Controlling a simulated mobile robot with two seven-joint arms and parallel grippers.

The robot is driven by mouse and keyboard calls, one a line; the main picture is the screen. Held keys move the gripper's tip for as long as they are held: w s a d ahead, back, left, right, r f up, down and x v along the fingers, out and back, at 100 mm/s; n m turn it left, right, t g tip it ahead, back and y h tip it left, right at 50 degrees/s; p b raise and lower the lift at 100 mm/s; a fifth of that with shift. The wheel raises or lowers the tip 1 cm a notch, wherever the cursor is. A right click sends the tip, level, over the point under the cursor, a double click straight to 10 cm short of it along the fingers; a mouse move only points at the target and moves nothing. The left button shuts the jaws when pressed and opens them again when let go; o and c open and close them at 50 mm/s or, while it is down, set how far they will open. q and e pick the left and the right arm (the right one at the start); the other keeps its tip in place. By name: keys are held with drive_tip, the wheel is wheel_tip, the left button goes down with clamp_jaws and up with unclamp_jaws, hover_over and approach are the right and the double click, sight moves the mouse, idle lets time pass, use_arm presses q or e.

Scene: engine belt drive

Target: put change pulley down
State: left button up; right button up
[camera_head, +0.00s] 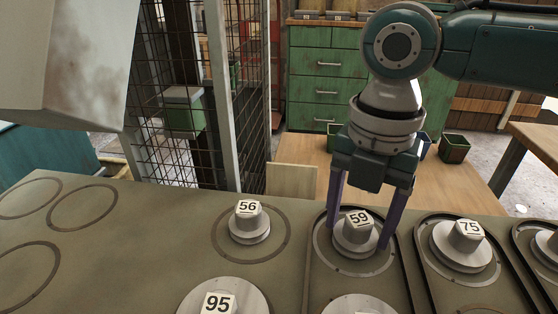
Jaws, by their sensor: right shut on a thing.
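The pulley marked 59 (353,240) is a grey stepped disc with a white number tag on top. It is upright over a ring mark inside a dark rounded outline on the table. My right gripper (358,231) points down with its purple fingers on either side of this pulley and is shut on it. I cannot tell whether its underside touches the table. My left gripper is not in view.
More pulleys are cut off at the right and bottom edges. Empty ring marks lie at the left. A wire mesh cage (262,80) and green drawers (325,92) stand behind.

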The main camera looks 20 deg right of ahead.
drive_tip(key=shift+r, duration=0.1)
drive_tip(key=o, duration=1.4)
